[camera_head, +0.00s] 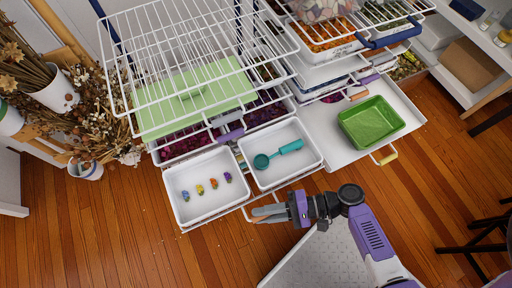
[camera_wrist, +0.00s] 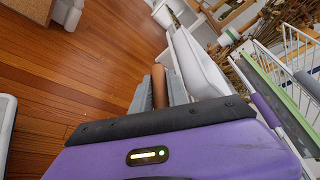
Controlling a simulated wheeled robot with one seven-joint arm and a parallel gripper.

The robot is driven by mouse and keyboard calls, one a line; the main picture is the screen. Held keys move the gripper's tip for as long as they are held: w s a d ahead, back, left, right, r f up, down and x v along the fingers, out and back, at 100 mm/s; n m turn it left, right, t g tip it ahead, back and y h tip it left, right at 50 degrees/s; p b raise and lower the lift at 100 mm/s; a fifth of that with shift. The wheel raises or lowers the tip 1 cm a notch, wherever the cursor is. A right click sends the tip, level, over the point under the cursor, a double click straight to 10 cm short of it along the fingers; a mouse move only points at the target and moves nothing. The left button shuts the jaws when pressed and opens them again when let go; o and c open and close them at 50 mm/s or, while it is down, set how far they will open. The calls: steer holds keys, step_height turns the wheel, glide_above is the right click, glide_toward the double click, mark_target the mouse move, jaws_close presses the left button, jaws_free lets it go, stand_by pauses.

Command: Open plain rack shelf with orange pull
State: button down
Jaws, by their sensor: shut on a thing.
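My gripper (camera_head: 270,213) is shut on the orange pull (camera_head: 264,218), at the front of a low shelf (camera_head: 248,206). In the wrist view the orange-brown pull (camera_wrist: 160,87) shows between the two grey fingers. The shelf stands out from the white wire rack and bears two white trays. The left tray (camera_head: 183,214) holds several small coloured pieces. The right tray (camera_head: 308,165) holds a teal scoop (camera_head: 278,154). The trays cover most of the shelf.
To the right, another shelf (camera_head: 320,124) stands out with a green tray (camera_head: 370,122) and a yellow pull (camera_head: 387,158). A second orange pull (camera_head: 357,96) is behind it. Dried flowers (camera_head: 92,115) stand at left.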

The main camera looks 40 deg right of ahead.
steer(key=shift+s+a, duration=0.15)
steer(key=shift+s, duration=0.4)
steer(key=shift+s+a, duration=0.15)
steer(key=shift+s, duration=0.35)
steer(key=c, duration=1.3)
jaws_free()
steer(key=v, duration=0.7)
steer(key=shift+s+d+p, duration=0.25)
steer(key=shift+d+p, duration=0.05)
